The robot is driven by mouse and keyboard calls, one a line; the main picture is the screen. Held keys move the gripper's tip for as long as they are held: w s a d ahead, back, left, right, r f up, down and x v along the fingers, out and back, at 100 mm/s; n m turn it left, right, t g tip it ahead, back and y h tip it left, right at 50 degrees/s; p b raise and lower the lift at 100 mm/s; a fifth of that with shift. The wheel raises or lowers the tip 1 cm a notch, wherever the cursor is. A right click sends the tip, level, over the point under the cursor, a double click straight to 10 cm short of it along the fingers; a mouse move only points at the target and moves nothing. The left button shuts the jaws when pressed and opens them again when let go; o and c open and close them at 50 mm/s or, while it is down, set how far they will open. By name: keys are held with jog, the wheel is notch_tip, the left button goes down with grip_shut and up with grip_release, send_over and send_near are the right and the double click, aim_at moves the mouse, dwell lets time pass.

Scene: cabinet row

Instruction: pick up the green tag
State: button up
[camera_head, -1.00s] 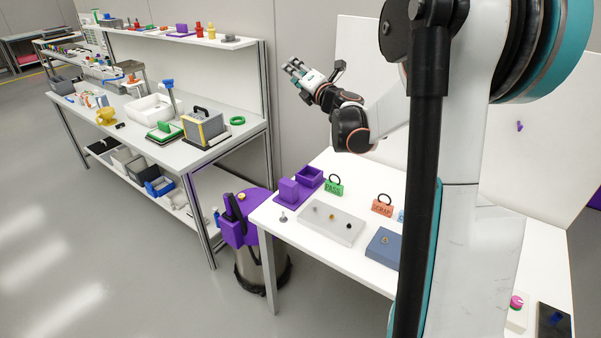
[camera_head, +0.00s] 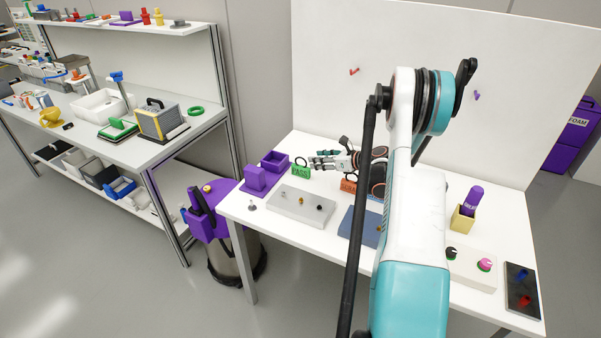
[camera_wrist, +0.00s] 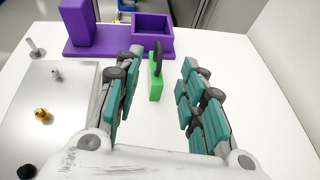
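The green tag (camera_head: 301,170), marked PASS with a dark ring on top, stands upright on the white table in the head view. In the wrist view the green tag (camera_wrist: 156,87) shows edge-on, its dark ring upward, lying between and a little beyond the fingers. My gripper (camera_wrist: 157,95) is open, with teal pads spread to either side of the tag and no visible touch. In the head view my gripper (camera_head: 318,163) reaches from the right, low over the table, close to the tag.
A purple holder with a block and open box (camera_wrist: 153,36) stands just beyond the tag. A grey plate with small pegs (camera_head: 291,209) lies in front. An orange tag (camera_head: 348,186) is partly hidden beneath my arm.

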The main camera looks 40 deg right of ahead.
aim_at(308, 169)
jog(key=b+x, duration=0.1)
jog(key=x, duration=0.6)
jog(key=b+x, duration=0.1)
jog(key=x, duration=0.1)
jog(key=b+x, duration=0.1)
jog(key=shift+w+a, duration=0.2)
jog(key=shift+a, duration=0.1)
jog(key=shift+w+f+b, duration=0.1)
jog(key=shift+w+b, duration=0.2)
jog(key=shift+w, duration=0.15)
jog(key=shift+c, duration=0.6)
grip_shut()
